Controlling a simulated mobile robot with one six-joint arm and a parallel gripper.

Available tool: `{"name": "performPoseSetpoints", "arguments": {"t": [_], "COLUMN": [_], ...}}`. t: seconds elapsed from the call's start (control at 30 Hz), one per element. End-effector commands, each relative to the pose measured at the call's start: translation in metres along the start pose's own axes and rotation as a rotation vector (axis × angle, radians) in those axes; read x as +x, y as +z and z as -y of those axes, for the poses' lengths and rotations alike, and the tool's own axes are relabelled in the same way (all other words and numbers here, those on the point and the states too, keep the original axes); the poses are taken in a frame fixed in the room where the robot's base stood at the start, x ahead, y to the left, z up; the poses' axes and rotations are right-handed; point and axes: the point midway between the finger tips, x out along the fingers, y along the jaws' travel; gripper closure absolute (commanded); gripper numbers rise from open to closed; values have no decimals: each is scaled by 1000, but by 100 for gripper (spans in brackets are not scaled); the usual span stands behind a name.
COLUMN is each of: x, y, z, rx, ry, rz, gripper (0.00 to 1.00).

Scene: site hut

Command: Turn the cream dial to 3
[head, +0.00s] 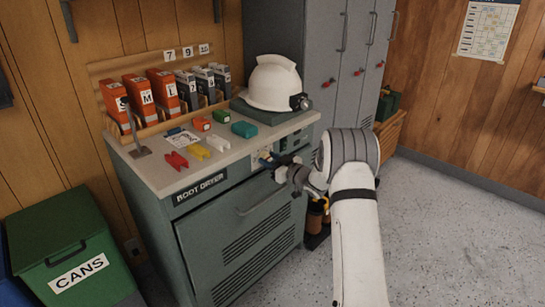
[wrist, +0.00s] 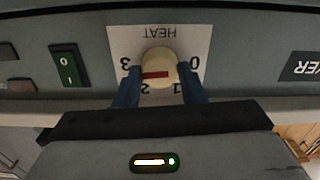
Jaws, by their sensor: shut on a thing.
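In the wrist view the cream dial (wrist: 161,58) sits on a white plate (wrist: 118,38) marked HEAT, which appears upside down. The figures 3, 2, 1 and 0 run around it, with 3 at the left and 0 at the right. The dial's red mark (wrist: 155,75) points left, toward the side of 3 and 2; the exact setting is hard to tell. My gripper (wrist: 158,77) is shut on the dial, one blue finger on each side. In the head view my gripper (head: 272,162) is at the boot dryer's front panel, and it hides the dial.
A green rocker switch (wrist: 66,64) is beside the plate. The boot dryer (head: 235,240) has a door handle below the panel. A white helmet (head: 272,84), several orange and grey boxes and small coloured pieces stand on its top. A green cans bin (head: 70,235) is at left; floor at right is clear.

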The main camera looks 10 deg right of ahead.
Motion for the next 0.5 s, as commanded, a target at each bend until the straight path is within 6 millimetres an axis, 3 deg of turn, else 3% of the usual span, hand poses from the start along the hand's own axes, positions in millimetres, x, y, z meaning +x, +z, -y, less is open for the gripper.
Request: {"name": "performPoseSetpoints", "arguments": {"t": [0.03,0.5], "x": [1,1], "y": [-7,-6], "z": [-3,-3], "rx": [14,84], "ry": [5,5], "rz": [-10,-10], "gripper": [87,86]}}
